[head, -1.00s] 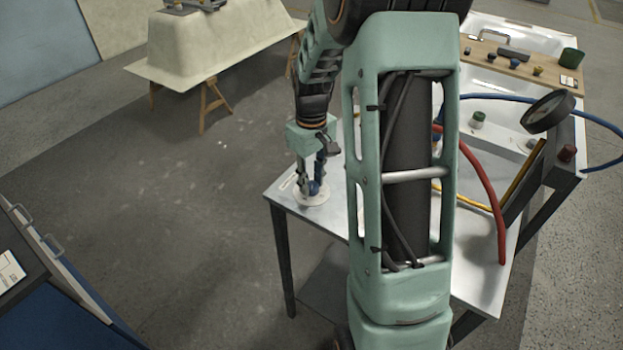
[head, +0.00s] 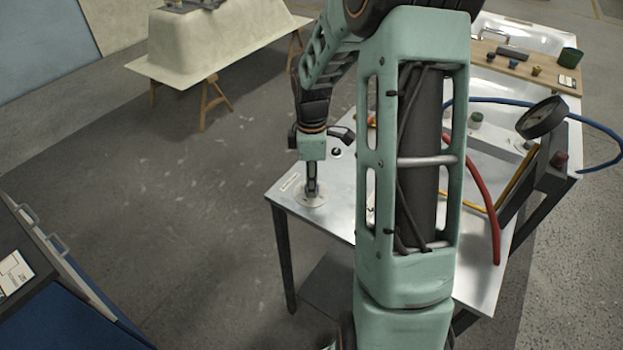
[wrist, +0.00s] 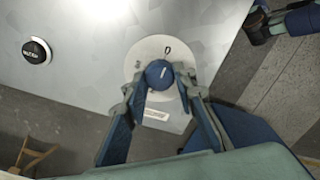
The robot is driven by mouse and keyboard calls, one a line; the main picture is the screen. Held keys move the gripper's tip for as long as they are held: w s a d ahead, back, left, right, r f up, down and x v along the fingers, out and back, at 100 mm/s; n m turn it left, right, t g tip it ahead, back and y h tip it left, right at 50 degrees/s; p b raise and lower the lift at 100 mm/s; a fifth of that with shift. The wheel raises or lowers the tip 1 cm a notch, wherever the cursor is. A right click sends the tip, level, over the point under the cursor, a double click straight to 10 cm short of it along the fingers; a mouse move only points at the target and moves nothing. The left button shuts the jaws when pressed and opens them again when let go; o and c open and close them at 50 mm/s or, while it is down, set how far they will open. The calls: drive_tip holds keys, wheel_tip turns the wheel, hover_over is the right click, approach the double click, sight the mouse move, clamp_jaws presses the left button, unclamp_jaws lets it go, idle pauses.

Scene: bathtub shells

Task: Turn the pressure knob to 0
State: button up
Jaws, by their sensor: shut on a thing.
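The pressure knob (wrist: 159,76) is a round blue knob with a short pale line on top, seen in the wrist view. It sits on a round white dial plate (wrist: 146,52), which also shows in the head view (head: 322,201) near the table's left corner. A dark 0-like mark is on the plate just above the knob, and the pale line points roughly toward it. My gripper (wrist: 161,82) has a finger on each side of the knob and is shut on it. In the head view, my gripper (head: 312,192) points down at the plate and hides the knob.
A black round button (wrist: 37,51) with white lettering is on the metal table (head: 290,205). A white label (wrist: 156,115) lies by the table edge. A red hose (head: 484,195), a yellow hose and a gauge (head: 542,118) are to the right, beyond my arm.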

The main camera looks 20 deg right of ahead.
drive_tip(key=shift+n, duration=0.5)
drive_tip(key=o, duration=1.2)
drive_tip(key=shift+c, duration=0.2)
wheel_tip(320, 180, up, 12)
